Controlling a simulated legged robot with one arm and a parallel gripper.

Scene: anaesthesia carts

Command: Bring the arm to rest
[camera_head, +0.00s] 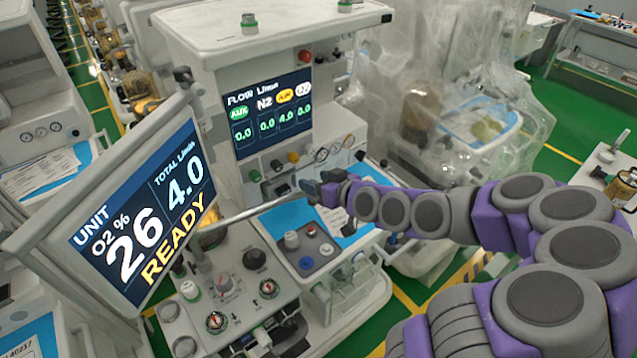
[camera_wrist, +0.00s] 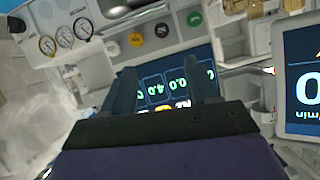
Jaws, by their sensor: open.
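My purple and grey arm (camera_head: 400,210) reaches in from the lower right and stretches left across the front of an anaesthesia cart (camera_head: 215,55). My gripper (camera_head: 312,190) is at its far end, in front of the cart below the flow display (camera_head: 272,112). In the wrist view, the two dark fingers of my gripper (camera_wrist: 166,85) stand apart with nothing between them. The flow display (camera_wrist: 178,80) shows upside down behind them. The arm is outstretched, not folded.
A tilted monitor (camera_head: 140,215) reading READY stands at the left, on a metal bar that passes near my gripper. Knobs and a control panel (camera_head: 225,285) lie below. A plastic-covered machine (camera_head: 450,90) stands behind the arm. Green floor (camera_head: 585,100) shows at the right.

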